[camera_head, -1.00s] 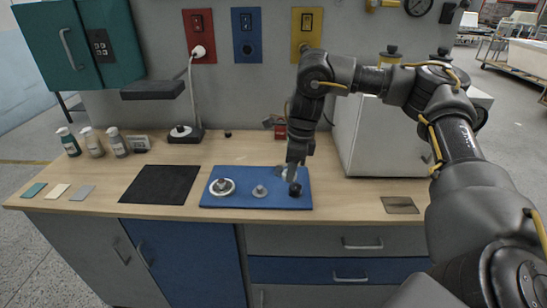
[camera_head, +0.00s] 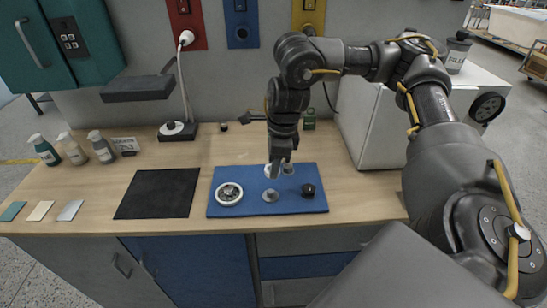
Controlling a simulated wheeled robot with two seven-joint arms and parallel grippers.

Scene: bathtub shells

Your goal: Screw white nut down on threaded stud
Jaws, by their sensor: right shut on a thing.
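My right gripper (camera_head: 278,168) points down over the back of the blue mat (camera_head: 240,210). It is shut on a small white piece (camera_head: 270,171), which looks like the white nut; the fingers partly hide it. A grey round base with a short upright post (camera_head: 270,195) stands on the mat just in front of the gripper and looks like the threaded stud. Its threads are too small to make out. The gripper is behind this post and apart from it. My left gripper is not in view.
On the mat are a white-rimmed round part (camera_head: 229,194) at left and a black knob (camera_head: 308,190) at right. A black square pad (camera_head: 158,194) lies left of the mat. A white cabinet (camera_head: 375,135) stands at right. Bottles and a lamp stand at the back left.

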